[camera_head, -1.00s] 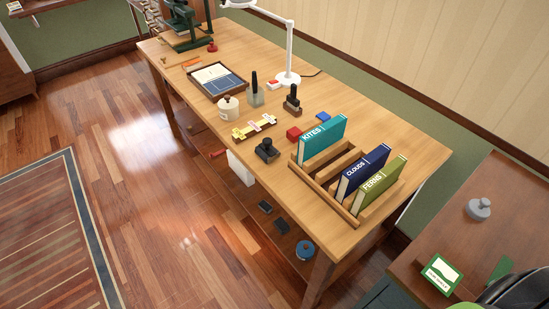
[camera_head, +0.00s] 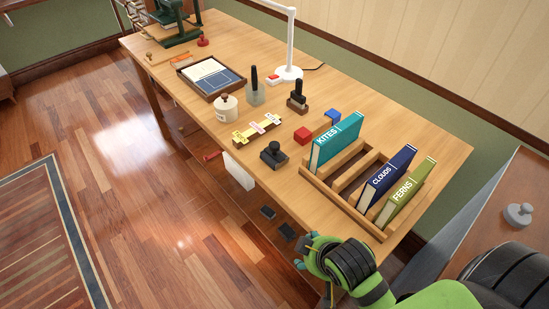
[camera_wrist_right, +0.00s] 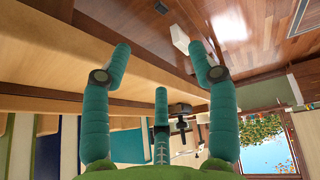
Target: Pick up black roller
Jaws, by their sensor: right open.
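A black upright tool (camera_head: 297,97) stands in a brown block near the lamp; it may be the black roller, but its shape is too small to be sure. A squat black piece with a knob (camera_head: 272,153) sits nearer the front edge of the workbench (camera_head: 400,125). My right gripper (camera_head: 306,262) is beside the bench's front edge, below the book rack and apart from both pieces. In the right wrist view, my right gripper's teal fingers (camera_wrist_right: 159,62) are spread and empty. A small dark thing (camera_wrist_right: 180,112) shows beyond them, not clearly identifiable. My left gripper is out of view.
A wooden rack (camera_head: 340,200) with three books stands at the bench's right end. A white panel (camera_head: 239,170) hangs at the front edge.

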